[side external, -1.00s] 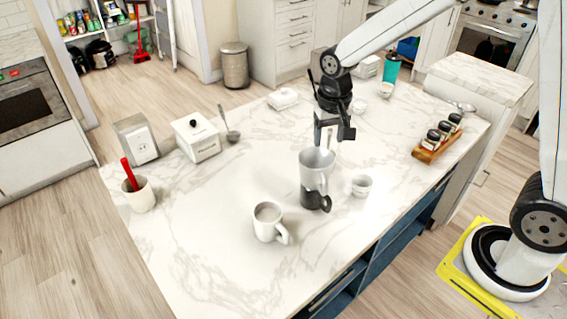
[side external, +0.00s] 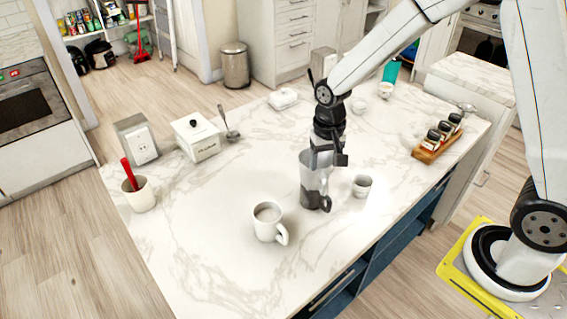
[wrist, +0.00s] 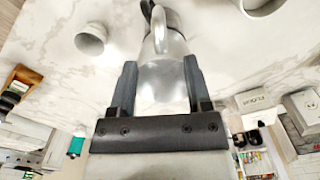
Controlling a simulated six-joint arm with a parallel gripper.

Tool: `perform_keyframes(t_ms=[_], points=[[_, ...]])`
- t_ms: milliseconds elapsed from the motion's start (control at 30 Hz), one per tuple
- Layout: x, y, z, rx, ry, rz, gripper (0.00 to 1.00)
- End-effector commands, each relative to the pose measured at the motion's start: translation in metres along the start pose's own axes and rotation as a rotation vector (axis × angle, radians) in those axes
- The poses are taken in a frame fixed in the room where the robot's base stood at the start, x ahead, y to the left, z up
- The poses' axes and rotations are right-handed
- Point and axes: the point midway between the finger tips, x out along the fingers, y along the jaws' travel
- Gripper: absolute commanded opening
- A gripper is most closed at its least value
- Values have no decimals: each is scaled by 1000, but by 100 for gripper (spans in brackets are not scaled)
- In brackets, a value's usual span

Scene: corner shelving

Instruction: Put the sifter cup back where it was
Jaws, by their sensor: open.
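The sifter cup (side external: 313,184), a tall silver metal cup with a dark lower part and a handle, stands upright on the white marble island. My gripper (side external: 325,158) points down at its upper part in the side view. In the wrist view, the fingers of my gripper (wrist: 160,72) are open on either side of the silver sifter cup (wrist: 165,82), with gaps visible between them and its wall. The cup's rim is partly hidden by my gripper in the side view.
A small white cup (side external: 362,186) stands close to the right, and a white mug (side external: 268,222) stands in front-left. A spice rack (side external: 437,137), a flour canister (side external: 196,138) and a utensil holder (side external: 139,193) stand farther off. The left-centre marble is clear.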

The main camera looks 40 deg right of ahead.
Motion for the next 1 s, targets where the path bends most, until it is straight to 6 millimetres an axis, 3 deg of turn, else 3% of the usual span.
perform_keyframes(t_ms=[133, 467, 1000], points=[[12, 0, 0, 0, -2, 1, 63], [17, 0, 1, 0, -1, 1, 63], [63, -1, 1, 0, 2, 0, 63]])
